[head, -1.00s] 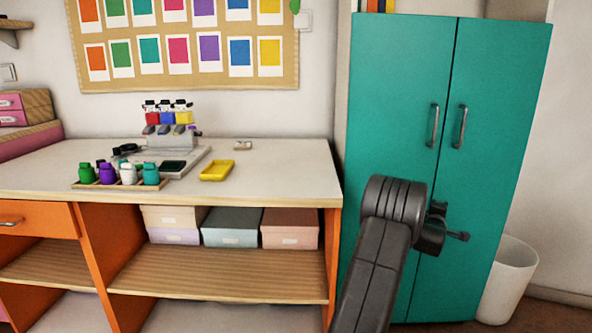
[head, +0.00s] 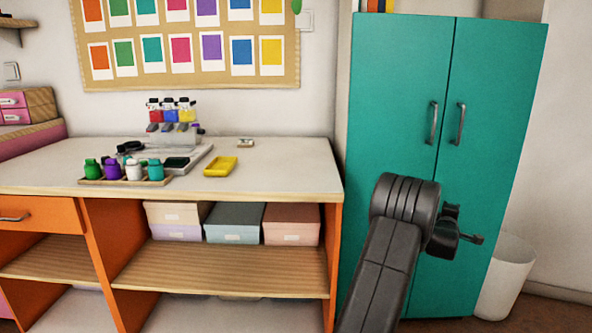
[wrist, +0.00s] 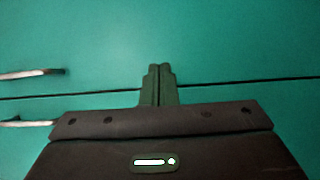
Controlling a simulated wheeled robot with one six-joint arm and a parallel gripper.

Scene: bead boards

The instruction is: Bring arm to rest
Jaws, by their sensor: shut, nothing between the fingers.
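My arm reaches up at the right of the head view, in front of the teal cabinet (head: 400,90). My gripper (head: 478,239) is at its end, pointing right and away toward the cabinet doors. In the wrist view my gripper (wrist: 159,70) shows its two fingers pressed together, with nothing between them. The cabinet doors (wrist: 230,40) fill the wrist view behind the fingers. The gap between the doors runs across that picture. I cannot tell the exact distance from fingers to doors.
A worktop (head: 290,175) stands left of the cabinet. It holds a tray of paint bottles (head: 125,180), a rack with coloured bottles (head: 172,140) and a yellow dish (head: 221,166). A white bin (head: 506,277) stands right of the cabinet. Cabinet handles (head: 434,122) stick out above my gripper.

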